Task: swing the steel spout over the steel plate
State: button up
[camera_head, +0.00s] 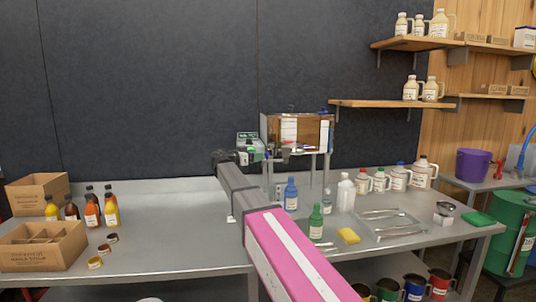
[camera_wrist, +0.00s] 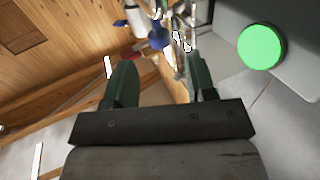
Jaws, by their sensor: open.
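My gripper (camera_wrist: 162,78) is open, its two dark green fingers apart with nothing held between them in the wrist view. In the head view my arm reaches to the left side of the evaporator (camera_head: 298,131), a tank with a brown front on metal legs. Small metal fittings show below the tank, but I cannot tell the steel spout among them. I cannot make out the steel plate, and my arm covers part of the bench there. In the wrist view, small bright metal parts lie beyond the fingertips, too small to identify.
A blue bottle (camera_head: 291,194) and a green bottle (camera_head: 315,222) stand on the steel bench (camera_head: 180,225) near my arm. Cardboard boxes and syrup bottles stand left. The bench's left middle is clear.

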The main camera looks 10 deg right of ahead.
aim_at(275, 160)
jog(key=x, duration=0.8)
grip_shut()
